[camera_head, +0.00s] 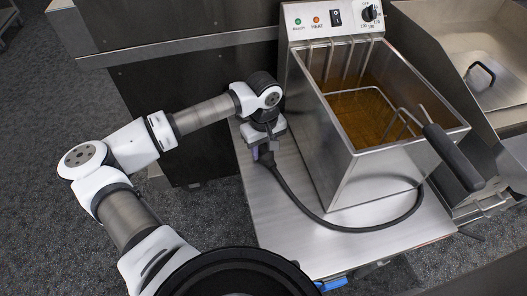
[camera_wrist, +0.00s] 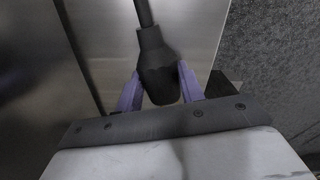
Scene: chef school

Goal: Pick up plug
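The black plug (camera_wrist: 158,68) sits between the two purple fingers of my gripper (camera_wrist: 159,84) in the wrist view. The fingers appear to press on it from both sides. Its cable runs off toward the top of that view. In the head view my gripper (camera_head: 262,150) points down over the left edge of the steel table, with the plug (camera_head: 266,159) mostly hidden at the fingers. The black cable (camera_head: 295,196) curves from there across the tabletop around the front of the fryer. I cannot tell whether the plug touches the table.
A steel deep fryer (camera_head: 350,170) with a basket, oil and a black handle (camera_head: 453,157) stands on the steel table (camera_head: 290,240). A dark cabinet (camera_head: 185,105) is behind my arm. Another steel unit (camera_head: 490,60) is at the right. Carpeted floor is open at left.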

